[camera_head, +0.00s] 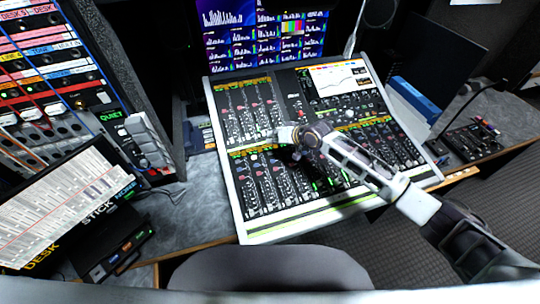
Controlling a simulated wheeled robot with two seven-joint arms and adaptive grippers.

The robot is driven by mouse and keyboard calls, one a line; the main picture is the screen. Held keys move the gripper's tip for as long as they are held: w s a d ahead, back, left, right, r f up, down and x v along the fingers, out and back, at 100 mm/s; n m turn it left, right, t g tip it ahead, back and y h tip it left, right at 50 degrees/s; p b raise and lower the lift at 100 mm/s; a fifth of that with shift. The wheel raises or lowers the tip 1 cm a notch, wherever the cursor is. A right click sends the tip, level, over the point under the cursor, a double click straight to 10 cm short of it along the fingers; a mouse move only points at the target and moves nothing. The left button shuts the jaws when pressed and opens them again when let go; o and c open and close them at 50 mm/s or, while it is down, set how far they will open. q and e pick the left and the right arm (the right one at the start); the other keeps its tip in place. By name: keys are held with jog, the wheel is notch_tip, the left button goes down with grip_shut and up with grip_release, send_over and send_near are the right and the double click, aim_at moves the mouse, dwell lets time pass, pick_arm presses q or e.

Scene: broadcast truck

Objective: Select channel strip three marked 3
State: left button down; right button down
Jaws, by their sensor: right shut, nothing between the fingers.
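The mixing console (300,225) stands in the middle with its channel strips in upper and lower banks of faders and small buttons. An upper-left bank (245,112) and a lower-left bank (262,188) show clearly. The strip numbers are too small to read, so I cannot tell which strip is marked 3. My right gripper (284,135) comes in from the lower right and is shut and empty. Its tip shows over the console's middle, near the top of the lower bank; I cannot tell whether it touches. My right arm covers part of the lower-right strips. My left gripper is not in view.
Lit screens (265,38) stand behind the console. A tilted display (68,210) and a rack of coloured panels (50,75) are at the left. A small control box (472,142) sits at the right. A chair back (270,270) is in front.

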aim_at(272, 153)
jog(key=shift+w+f+b, duration=0.2)
jog(key=shift+f+b, duration=1.25)
jog(key=shift+w+a+f+b, duration=0.15)
jog(key=shift+f+b, duration=0.5)
jog(key=shift+f, duration=0.55)
jog(key=shift+f, duration=0.2)
jog(key=shift+f, duration=0.25)
jog(key=shift+w+f, duration=0.1)
jog(key=shift+f, duration=0.3)
dwell(1.0)
jog(key=shift+r, duration=0.15)
jog(key=shift+r+p, duration=0.7)
dwell(0.5)
